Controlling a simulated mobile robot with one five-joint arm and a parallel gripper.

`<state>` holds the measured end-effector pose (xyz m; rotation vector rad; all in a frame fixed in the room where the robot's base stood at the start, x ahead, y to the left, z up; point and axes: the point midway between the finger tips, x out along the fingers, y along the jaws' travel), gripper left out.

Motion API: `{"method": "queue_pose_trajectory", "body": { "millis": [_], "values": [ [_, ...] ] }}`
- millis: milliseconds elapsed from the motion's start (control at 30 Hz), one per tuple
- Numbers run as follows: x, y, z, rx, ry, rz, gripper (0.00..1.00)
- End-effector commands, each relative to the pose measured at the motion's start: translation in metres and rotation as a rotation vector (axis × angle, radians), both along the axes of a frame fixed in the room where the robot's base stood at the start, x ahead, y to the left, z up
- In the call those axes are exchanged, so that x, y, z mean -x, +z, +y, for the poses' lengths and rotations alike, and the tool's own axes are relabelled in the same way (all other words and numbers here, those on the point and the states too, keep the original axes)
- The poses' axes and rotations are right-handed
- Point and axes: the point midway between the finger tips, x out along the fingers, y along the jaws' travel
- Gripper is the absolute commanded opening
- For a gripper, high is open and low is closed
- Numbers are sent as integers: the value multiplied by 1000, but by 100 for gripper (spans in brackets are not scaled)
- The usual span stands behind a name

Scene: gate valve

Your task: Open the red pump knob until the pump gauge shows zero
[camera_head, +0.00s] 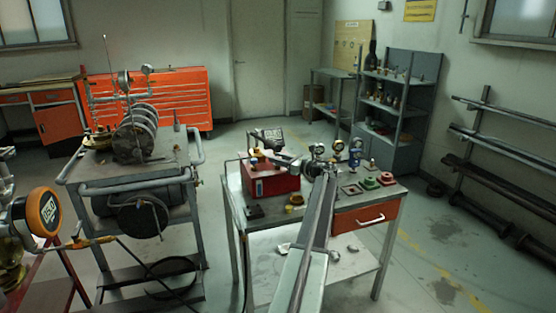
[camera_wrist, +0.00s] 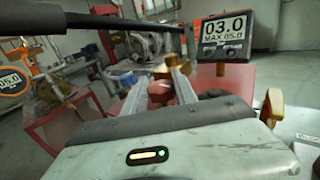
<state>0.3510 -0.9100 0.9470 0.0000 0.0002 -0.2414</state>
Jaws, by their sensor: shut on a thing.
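The red pump (camera_head: 272,183) stands on the workbench; its red body also shows in the wrist view (camera_wrist: 232,78). The pump gauge (camera_wrist: 224,35) stands above it and reads 03.0, with MAX 65.0 below. The gauge (camera_head: 268,138) shows only as a small dark box in the head view. My gripper (camera_wrist: 162,82) reaches over the pump, just below and left of the gauge. Its two pale fingers are shut on the red knob (camera_wrist: 163,93), which shows only partly between them. In the head view the knob is too small to make out.
Several small gauges stand on the workbench (camera_head: 365,203) beside my arm, with green and red flanged parts on the right. A cart with a coiled machine (camera_head: 135,138) stands left. An orange round gauge (camera_head: 45,212) is at far left. A black hose (camera_wrist: 90,20) crosses the wrist view.

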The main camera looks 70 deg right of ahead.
Motion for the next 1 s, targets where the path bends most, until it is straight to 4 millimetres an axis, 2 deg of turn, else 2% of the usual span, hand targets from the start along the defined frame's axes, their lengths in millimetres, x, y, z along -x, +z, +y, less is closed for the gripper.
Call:
{"method": "queue_pose_trajectory", "body": {
  "millis": [333, 867, 900, 933, 1000],
  "values": [
    [-1, 1, -2, 0, 124, -2, 0],
    [-2, 1, 0, 1, 144, -3, 0],
    [-2, 1, 0, 1, 144, -3, 44],
    [-2, 1, 0, 1, 144, -3, 53],
    [-2, 1, 0, 0, 144, -2, 55]
  ]
}}
